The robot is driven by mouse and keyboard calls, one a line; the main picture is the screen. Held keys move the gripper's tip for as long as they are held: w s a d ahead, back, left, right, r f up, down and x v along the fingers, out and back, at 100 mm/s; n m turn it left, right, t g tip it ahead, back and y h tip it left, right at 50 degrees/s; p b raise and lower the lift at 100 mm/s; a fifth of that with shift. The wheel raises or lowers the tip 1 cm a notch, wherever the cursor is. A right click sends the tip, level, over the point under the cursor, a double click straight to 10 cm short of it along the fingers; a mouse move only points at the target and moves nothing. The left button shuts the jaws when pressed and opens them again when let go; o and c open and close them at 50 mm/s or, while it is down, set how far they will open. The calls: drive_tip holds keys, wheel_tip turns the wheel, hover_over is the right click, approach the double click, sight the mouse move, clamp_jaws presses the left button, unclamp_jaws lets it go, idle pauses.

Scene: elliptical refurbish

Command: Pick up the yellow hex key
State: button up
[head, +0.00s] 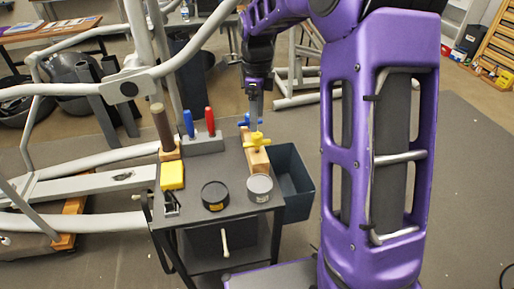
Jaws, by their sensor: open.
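A yellow T-shaped handle (257,141), which looks like the yellow hex key, stands at the right side of a small dark cart top. It sits at a wooden block (258,160), its shaft hidden from view. A blue handle (245,121) shows just behind it. My gripper (256,118) points down from above, its fingers just over and behind the yellow handle in the picture. It is open. I cannot tell whether it touches the handle.
The cart top (230,175) holds two round tins (215,195) (260,187), a yellow box (172,176), and blue and red screwdrivers (210,122) in a grey holder. A dark bin (292,182) hangs at the right. A grey-white exercise machine frame (115,179) stands close on the left.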

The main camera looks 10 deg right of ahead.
sight(258, 135)
wheel_tip(258, 135, down, 7)
drive_tip(key=shift+d+f+b, duration=0.15)
drive_tip(key=shift+b, duration=0.3)
drive_tip(key=shift+c, duration=0.3)
clamp_jaws()
